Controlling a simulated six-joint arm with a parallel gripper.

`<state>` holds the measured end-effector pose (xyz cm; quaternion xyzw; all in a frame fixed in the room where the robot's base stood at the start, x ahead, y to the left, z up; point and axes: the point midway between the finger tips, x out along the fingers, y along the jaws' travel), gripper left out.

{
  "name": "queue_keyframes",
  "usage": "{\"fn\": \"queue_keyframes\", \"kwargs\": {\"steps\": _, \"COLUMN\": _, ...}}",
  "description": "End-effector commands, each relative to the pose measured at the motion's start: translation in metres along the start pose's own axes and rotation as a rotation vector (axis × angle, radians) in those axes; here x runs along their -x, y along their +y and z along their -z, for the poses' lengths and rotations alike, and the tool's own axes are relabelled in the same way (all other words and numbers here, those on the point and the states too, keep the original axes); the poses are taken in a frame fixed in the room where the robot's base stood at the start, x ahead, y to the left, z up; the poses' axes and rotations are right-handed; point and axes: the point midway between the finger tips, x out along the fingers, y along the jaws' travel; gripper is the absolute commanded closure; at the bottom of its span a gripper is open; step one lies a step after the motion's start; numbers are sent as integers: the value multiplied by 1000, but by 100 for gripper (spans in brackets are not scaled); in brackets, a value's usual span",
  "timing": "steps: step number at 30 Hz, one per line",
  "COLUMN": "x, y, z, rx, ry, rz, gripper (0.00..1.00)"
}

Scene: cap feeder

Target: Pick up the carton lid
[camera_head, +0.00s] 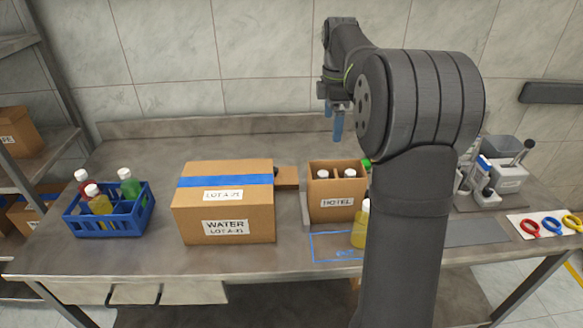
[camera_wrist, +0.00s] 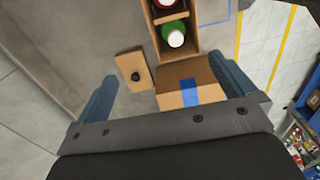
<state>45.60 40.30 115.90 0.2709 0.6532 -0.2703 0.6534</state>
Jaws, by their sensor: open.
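The carton lid (camera_head: 290,179) is a small flat brown board. It lies on the steel table between the WATER box and the open HOTEL carton (camera_head: 337,195). In the wrist view the lid (camera_wrist: 127,63) shows a black knob (camera_wrist: 135,76) on top. My gripper (camera_head: 338,125) is open and empty, raised above the back of the table. In the wrist view its blue fingers (camera_wrist: 162,72) stand wide apart, with the lid in view beyond them, left of centre. The lid's left part is hidden behind the WATER box in the head view.
The WATER box (camera_head: 250,211) with blue tape stands left of the lid. The HOTEL carton holds white-capped bottles. A blue crate (camera_head: 107,213) of bottles is at left. A yellow bottle (camera_head: 360,231) stands in front of the carton. The table behind the WATER box is clear.

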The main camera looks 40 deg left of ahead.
Motion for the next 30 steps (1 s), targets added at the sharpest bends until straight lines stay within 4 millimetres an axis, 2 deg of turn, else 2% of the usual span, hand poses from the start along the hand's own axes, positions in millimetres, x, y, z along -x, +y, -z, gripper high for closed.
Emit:
{"fn": "queue_keyframes", "kwargs": {"steps": 3, "x": -24, "y": 39, "z": 33, "rx": 6, "ry": 0, "rz": 5, "gripper": 0}}
{"fn": "queue_keyframes", "kwargs": {"steps": 9, "x": -69, "y": 94, "z": 97, "rx": 5, "ry": 0, "rz": 5, "gripper": 0}}
{"fn": "queue_keyframes", "kwargs": {"steps": 12, "x": -88, "y": 112, "z": 124, "rx": 4, "ry": 0, "rz": 3, "gripper": 0}}
{"fn": "queue_keyframes", "kwargs": {"steps": 15, "x": -103, "y": 122, "z": 143, "rx": 2, "ry": 0, "rz": 2, "gripper": 0}}
{"fn": "queue_keyframes", "kwargs": {"steps": 18, "x": -110, "y": 127, "z": 153, "rx": 1, "ry": 0, "rz": 1, "gripper": 0}}
{"fn": "queue_keyframes", "kwargs": {"steps": 23, "x": -127, "y": 129, "z": 156, "rx": 0, "ry": 0, "rz": 3, "gripper": 0}}
{"fn": "queue_keyframes", "kwargs": {"steps": 30, "x": -178, "y": 128, "z": 156, "rx": 0, "ry": -1, "rz": 5, "gripper": 0}}
